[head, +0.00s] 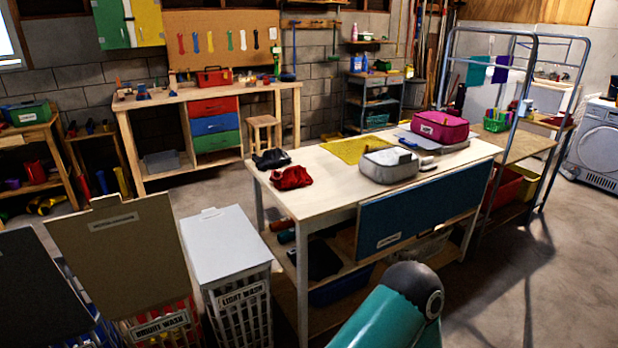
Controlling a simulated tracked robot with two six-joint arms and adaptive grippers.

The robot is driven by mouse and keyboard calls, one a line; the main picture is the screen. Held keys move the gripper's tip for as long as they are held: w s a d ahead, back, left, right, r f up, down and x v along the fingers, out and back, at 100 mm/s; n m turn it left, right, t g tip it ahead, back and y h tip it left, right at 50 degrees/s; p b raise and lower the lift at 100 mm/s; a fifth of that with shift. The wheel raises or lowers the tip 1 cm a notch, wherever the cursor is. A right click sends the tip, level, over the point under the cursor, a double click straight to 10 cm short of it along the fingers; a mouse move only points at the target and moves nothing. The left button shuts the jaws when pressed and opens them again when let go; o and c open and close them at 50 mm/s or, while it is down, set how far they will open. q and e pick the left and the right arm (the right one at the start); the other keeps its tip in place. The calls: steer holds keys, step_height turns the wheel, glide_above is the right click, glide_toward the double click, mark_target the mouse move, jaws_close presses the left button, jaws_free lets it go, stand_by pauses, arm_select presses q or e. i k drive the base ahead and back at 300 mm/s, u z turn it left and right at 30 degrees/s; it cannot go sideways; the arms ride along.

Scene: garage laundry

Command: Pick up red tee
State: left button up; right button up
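A crumpled red garment, likely the red tee (291,178), lies on the near left part of the pale wooden worktable (320,162). A dark crumpled garment (271,159) lies just behind it, close by or touching. Neither of my grippers shows in the head view. Only a teal and black link of one of my arms rises at the bottom, right of centre, in front of the table.
A grey pouch (389,165), a magenta bag (439,126) and a yellow mat (357,149) occupy the table's middle and right. A lidded white hamper (213,245) marked light wash stands left of the table. Open floor (560,240) lies at right.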

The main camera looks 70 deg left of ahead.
mark_target(292, 178)
steer(key=i, duration=2.55)
steer(key=u, duration=1.9)
steer(key=i, duration=0.15)
steer(key=u, duration=2.25)
steer(key=i, duration=1.05)
steer(key=z, duration=0.5)
